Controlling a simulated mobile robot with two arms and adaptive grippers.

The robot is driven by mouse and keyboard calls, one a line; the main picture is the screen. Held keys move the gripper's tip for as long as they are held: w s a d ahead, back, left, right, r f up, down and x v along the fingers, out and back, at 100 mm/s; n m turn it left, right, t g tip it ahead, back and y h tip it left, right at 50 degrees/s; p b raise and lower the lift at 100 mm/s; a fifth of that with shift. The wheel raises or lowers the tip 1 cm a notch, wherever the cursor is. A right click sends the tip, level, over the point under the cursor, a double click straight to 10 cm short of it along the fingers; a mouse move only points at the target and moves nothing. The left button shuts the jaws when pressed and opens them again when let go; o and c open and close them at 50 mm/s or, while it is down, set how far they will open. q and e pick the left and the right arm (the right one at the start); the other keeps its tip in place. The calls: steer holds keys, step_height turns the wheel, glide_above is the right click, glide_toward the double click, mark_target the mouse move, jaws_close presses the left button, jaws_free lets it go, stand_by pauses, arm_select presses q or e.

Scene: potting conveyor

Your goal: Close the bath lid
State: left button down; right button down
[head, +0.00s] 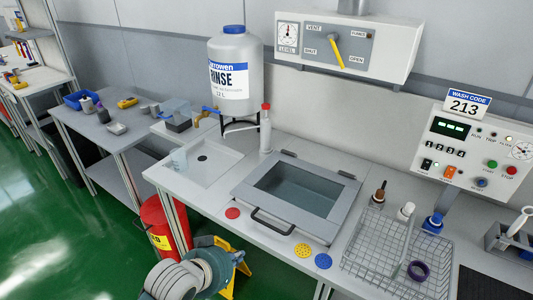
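The bath lid (243,194) is a grey frame with a large window, through which the bath's greyish inside (297,190) shows. It lies flat, or nearly so, over the bath in the worktop. Hinges sit at its back edge, and a dark bar handle (272,222) is at its front edge. I cannot tell whether it is fully seated. My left gripper (190,277) is low at the bottom edge, in front of and below the worktop, well apart from the handle. Its fingertips are not clear. My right gripper is not in view.
A rinse tank (234,65) and a white bottle (265,132) stand behind the bath. A wire basket (372,258) is to its right. Red, yellow and blue discs lie along the front edge. A red bin (160,218) and yellow object (237,255) stand below.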

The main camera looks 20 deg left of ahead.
arm_select(q)
steer(key=w+r+t+h, duration=0.1)
steer(key=w+r+t, duration=0.1)
steer(key=w+r, duration=0.5)
steer(key=w+r+m+t+h, duration=0.1)
steer(key=w+r+t, duration=0.1)
steer(key=r, duration=0.8)
steer(key=w+r+t+h, duration=0.1)
steer(key=w+r+t, duration=0.3)
steer(key=r, duration=0.5)
steer(key=w+d+f+g+p, duration=0.1)
steer(key=w+d+f+p, duration=0.2)
steer(key=w, duration=0.7)
steer(key=s+f, duration=0.1)
steer(key=s+f+p, duration=0.1)
steer(key=shift+s+a, duration=0.15)
steer(key=shift+s, duration=0.15)
